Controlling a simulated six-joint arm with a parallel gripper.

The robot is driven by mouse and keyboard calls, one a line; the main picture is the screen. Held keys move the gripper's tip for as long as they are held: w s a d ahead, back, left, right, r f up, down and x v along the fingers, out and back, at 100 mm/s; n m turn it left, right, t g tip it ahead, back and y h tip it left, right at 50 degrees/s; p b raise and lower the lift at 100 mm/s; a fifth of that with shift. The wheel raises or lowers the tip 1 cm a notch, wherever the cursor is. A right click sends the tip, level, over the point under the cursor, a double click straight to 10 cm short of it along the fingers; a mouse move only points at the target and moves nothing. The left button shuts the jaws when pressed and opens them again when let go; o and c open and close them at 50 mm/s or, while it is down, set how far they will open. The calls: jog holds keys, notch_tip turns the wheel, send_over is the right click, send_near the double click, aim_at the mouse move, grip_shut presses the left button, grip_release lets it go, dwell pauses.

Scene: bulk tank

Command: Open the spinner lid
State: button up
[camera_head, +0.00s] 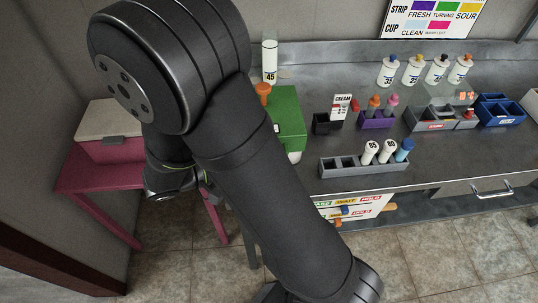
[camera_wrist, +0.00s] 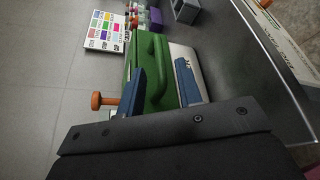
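A green unit with a loop handle, likely the spinner (camera_head: 289,112), stands at the left end of the bench; my upper arm hides its left part. In the wrist view its green handle (camera_wrist: 150,62) is close in front of my gripper (camera_wrist: 161,88). The two blue fingers are apart, one on either side of the handle. I see no clear contact. The lid looks down. An orange knob (camera_wrist: 97,101) sticks out beside the green body. In the head view my upper arm hides the gripper.
A white bottle (camera_head: 269,62) stands behind the green unit. A maroon box with a beige top (camera_head: 108,120) sits on a pink stand at left. A grey rack (camera_head: 362,170) and a purple rack (camera_head: 377,121) stand right of the unit. A sign (camera_wrist: 104,32) hangs on the wall.

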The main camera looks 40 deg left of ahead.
jog(key=shift+x, duration=2.7)
grip_shut()
